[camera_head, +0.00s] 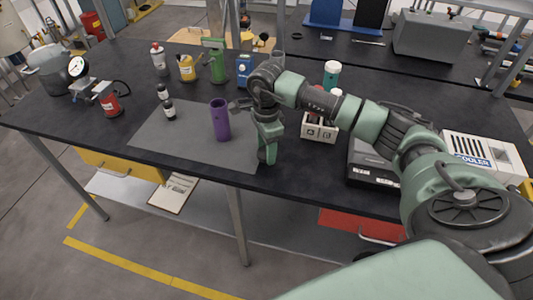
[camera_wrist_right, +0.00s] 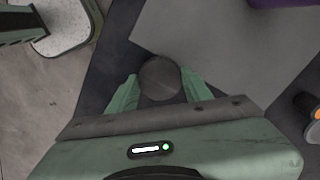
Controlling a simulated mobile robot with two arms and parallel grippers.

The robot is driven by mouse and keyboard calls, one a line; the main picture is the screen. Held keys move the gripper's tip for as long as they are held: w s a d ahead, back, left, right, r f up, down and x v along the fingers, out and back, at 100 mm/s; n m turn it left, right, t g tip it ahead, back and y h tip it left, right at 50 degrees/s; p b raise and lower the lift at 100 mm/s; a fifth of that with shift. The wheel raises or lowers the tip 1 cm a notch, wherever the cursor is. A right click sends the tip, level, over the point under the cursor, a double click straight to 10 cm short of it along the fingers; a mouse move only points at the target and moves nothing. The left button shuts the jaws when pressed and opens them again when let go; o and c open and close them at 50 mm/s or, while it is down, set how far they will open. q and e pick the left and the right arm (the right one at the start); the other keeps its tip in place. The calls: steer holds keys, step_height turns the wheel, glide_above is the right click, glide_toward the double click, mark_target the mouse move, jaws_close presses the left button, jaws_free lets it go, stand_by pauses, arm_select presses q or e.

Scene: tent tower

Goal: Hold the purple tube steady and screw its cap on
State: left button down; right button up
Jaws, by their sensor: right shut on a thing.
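The purple tube (camera_head: 221,122) stands upright and open-topped on the grey mat (camera_head: 175,140) in the head view. A bit of it shows at the top right edge of the wrist view (camera_wrist_right: 282,3). My right gripper (camera_head: 267,158) points down just right of the tube, near the mat's right edge, and does not touch it. In the right wrist view my gripper (camera_wrist_right: 160,92) is shut on a dark round cap (camera_wrist_right: 160,77) between its green fingers. The cap is hard to make out in the head view. My left gripper is in neither view.
Two small dark bottles (camera_head: 168,108) stand on the mat's back left. A red canister (camera_head: 109,103), a yellow can (camera_head: 186,68) and a green tool stand (camera_head: 216,62) are farther back. A small white-fronted box (camera_head: 319,130) sits right of my gripper. The mat's front is clear.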

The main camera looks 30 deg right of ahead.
step_height(320, 180, up, 18)
steer(key=b, duration=0.2)
